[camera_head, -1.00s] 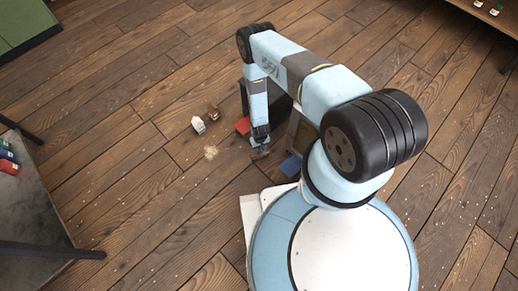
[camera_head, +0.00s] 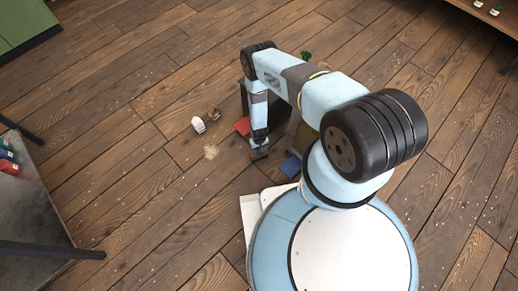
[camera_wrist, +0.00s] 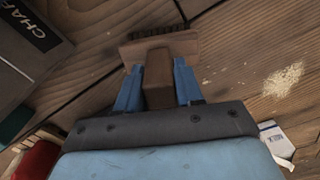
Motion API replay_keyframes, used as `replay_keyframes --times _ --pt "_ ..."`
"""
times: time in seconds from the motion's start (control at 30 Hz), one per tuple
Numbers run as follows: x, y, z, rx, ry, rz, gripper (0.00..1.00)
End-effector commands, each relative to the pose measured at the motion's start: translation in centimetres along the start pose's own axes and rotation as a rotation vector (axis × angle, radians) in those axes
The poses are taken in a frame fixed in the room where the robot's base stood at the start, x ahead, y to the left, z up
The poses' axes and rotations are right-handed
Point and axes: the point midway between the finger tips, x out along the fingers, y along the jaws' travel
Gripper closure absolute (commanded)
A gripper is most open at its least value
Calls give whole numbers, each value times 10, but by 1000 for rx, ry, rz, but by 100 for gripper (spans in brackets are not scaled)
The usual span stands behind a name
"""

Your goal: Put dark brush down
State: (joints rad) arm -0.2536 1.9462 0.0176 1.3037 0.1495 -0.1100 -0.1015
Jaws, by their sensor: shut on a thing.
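My gripper (camera_wrist: 158,92) is shut on the dark brush (camera_wrist: 160,48), with the blue fingers on either side of its brown handle. The brush's wooden head lies crosswise beyond the fingertips, and a strip of dark bristles shows along its far edge. The brush is over or on the plank floor; I cannot tell whether it touches. In the head view my gripper (camera_head: 258,146) is low, close in front of my base, and the brush is small and partly hidden by the arm.
A pale crumb spill (camera_head: 210,152) lies left of the gripper. A white item (camera_head: 198,124), a brown item (camera_head: 213,112) and a red item (camera_head: 243,126) lie beyond it. A dark box lettered "CHAF" (camera_wrist: 28,50) stands at left in the wrist view. A blue item (camera_head: 291,166) is at right.

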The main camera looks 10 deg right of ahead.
Motion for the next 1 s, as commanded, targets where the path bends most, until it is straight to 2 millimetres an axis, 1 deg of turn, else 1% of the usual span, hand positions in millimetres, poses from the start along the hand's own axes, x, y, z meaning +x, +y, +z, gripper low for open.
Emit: replay_keyframes --times 0.03,0.07,0.3,0.57,0.67,0.77,1.0 --pt "1 0 0 0 0 0 100" --pt "1 0 0 0 0 0 61" --pt "1 0 0 0 0 0 38" --pt "0 0 0 0 0 0 38" --pt "-5 0 -1 0 0 0 38" --pt "-15 0 -1 1 1 0 38" --pt "-52 0 -2 1 1 0 38"
